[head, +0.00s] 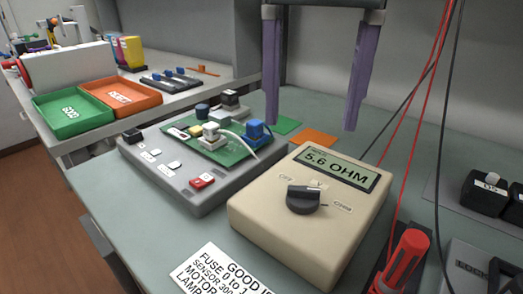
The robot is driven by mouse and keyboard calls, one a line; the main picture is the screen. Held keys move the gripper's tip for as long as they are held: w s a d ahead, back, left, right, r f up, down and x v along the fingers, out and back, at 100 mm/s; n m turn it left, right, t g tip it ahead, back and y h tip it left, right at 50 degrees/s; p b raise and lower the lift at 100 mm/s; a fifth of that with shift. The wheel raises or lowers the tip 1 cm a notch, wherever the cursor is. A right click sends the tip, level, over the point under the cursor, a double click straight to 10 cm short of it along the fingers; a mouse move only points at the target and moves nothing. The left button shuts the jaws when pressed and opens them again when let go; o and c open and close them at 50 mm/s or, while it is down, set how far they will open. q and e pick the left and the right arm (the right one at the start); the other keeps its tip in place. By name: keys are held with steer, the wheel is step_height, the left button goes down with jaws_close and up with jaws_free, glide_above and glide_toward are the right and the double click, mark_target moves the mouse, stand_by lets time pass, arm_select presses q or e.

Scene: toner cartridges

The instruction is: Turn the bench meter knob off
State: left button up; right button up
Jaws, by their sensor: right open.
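The bench meter (297,248) is a beige box on the grey-green bench in the head view. Its display (337,170) reads 5.6 OHM. The black knob (304,199) sits on its top face, between the printed label OFF on the left and another label, seemingly OHM, on the right. The knob's pointer appears turned toward the right-hand label. My right gripper (311,110) hangs above and behind the meter, with its two purple fingers wide apart and nothing between them. It is clear of the knob. My left gripper is not in view.
A grey test box (166,182) with a green circuit board stands left of the meter. Red and black leads (441,100) hang at the right. Green (68,118) and orange (120,98) trays are at the back left.

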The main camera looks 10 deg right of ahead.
mark_target(304, 189)
step_height(304, 189, down, 10)
steer(key=shift+w+d+r+b, duration=0.15)
steer(key=shift+r+b, duration=0.1)
steer(key=shift+b, duration=0.65)
steer(key=shift+c, duration=0.3)
steer(key=c, duration=0.5)
jaws_close()
steer(key=shift+r, duration=0.1)
